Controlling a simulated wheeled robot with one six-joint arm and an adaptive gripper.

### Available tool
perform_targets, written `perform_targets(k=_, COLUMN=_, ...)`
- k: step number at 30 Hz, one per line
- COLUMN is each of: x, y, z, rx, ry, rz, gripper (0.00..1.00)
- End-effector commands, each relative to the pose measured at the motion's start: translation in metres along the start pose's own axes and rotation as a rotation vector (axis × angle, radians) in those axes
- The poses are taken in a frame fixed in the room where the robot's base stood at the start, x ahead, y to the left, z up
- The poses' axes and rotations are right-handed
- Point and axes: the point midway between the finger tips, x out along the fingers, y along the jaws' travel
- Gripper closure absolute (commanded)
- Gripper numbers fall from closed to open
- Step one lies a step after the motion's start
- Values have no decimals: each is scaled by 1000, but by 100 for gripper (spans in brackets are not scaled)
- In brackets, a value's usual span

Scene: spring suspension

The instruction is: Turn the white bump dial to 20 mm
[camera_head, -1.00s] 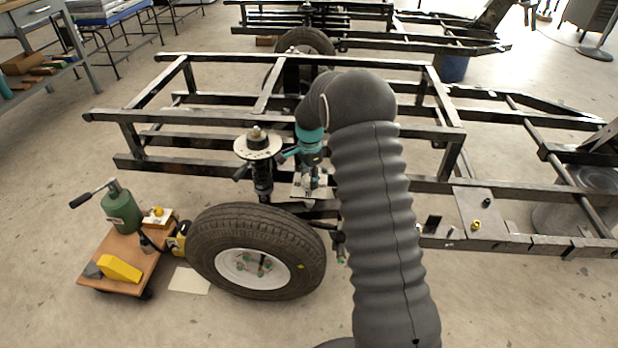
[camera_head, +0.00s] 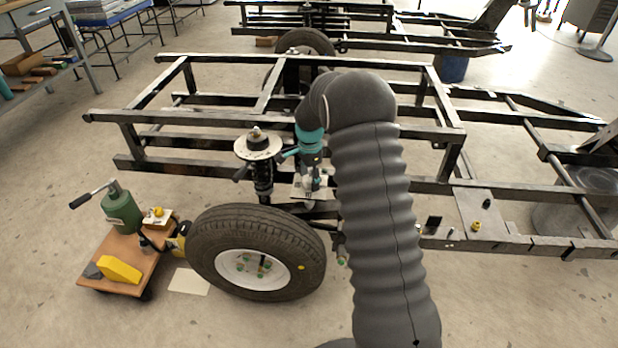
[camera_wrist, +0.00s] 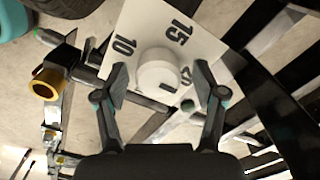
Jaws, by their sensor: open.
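The white dial (camera_wrist: 158,70) is a round knob on a white plate (camera_wrist: 150,18) in the wrist view. The plate carries dark numbers 10 at left, 15 at upper right, and a partly hidden number at right. A dark mark shows at the knob's near edge. My gripper (camera_wrist: 160,80) is open, one finger on each side of the knob; I cannot tell whether either finger touches it. In the head view the plate (camera_head: 300,190) shows beside my gripper (camera_head: 313,182), which partly hides it; the dial is too small to read there.
A strut with a round top plate (camera_head: 258,147) stands left of my wrist. A wheel (camera_head: 205,240) is in front, and black frame rails (camera_head: 200,165) surround the area. A trolley (camera_head: 125,275) with a green jack is at lower left. A yellow-ended part (camera_wrist: 47,84) is left of my fingers.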

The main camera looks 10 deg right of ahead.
Motion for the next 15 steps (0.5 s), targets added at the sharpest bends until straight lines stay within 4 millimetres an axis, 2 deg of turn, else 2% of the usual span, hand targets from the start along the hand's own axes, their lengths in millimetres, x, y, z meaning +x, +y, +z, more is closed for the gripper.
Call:
perform_targets(k=5, x=-12, y=0, z=0, rx=0, ry=0, rz=-1, gripper=30)
perform_targets(k=15, x=-76, y=-1, z=0, rx=0, ry=1, rz=-3, gripper=30)
